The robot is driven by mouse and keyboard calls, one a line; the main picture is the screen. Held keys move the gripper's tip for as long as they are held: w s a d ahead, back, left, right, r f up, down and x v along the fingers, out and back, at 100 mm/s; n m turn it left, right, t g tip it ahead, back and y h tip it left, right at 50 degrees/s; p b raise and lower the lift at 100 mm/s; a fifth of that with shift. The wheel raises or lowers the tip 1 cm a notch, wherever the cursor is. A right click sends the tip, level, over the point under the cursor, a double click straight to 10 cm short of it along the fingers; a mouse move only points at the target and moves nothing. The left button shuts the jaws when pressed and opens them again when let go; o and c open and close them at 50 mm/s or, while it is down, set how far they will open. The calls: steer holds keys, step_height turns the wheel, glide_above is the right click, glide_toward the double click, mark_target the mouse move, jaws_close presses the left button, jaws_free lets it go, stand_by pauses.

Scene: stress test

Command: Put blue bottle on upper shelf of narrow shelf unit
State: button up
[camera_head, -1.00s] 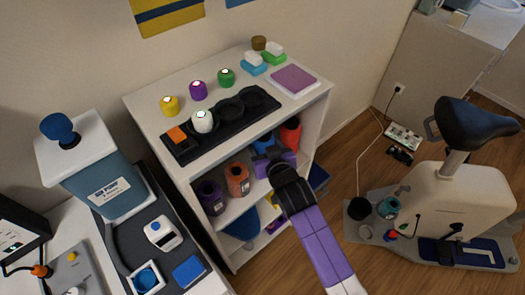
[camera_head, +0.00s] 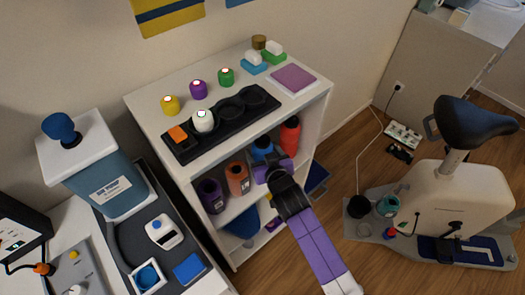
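The narrow white shelf unit (camera_head: 180,178) stands against the wall. The blue bottle (camera_head: 262,147) is upright on its upper inside shelf, between an orange bottle (camera_head: 238,178) and a red bottle (camera_head: 289,136). Its lower part is hidden by my gripper (camera_head: 265,166). My purple and black gripper reaches into the opening from the front, right in front of the blue bottle. Its fingertips are small and partly hidden, so I cannot tell whether they touch the bottle or how far apart they are.
A purple bottle (camera_head: 211,195) stands left of the orange one. The lower shelf holds a blue item (camera_head: 241,226). Jars and a black tray (camera_head: 240,117) sit on top. A desk with devices is at left. An exercise bike (camera_head: 455,200) stands at right, with some clear floor between.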

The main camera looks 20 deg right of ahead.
steer(key=shift+r, duration=0.15)
steer(key=v, duration=1.2)
steer(key=shift+b, duration=0.3)
steer(key=s+y, duration=0.1)
steer(key=s, duration=1.8)
steer(key=s+d+r+t, duration=0.1)
steer(key=s+r, duration=0.9)
steer(key=s, duration=0.3)
steer(key=shift+s+d+r+n, duration=0.2)
steer(key=shift+s+r+n, duration=0.1)
steer(key=shift+n, duration=0.1)
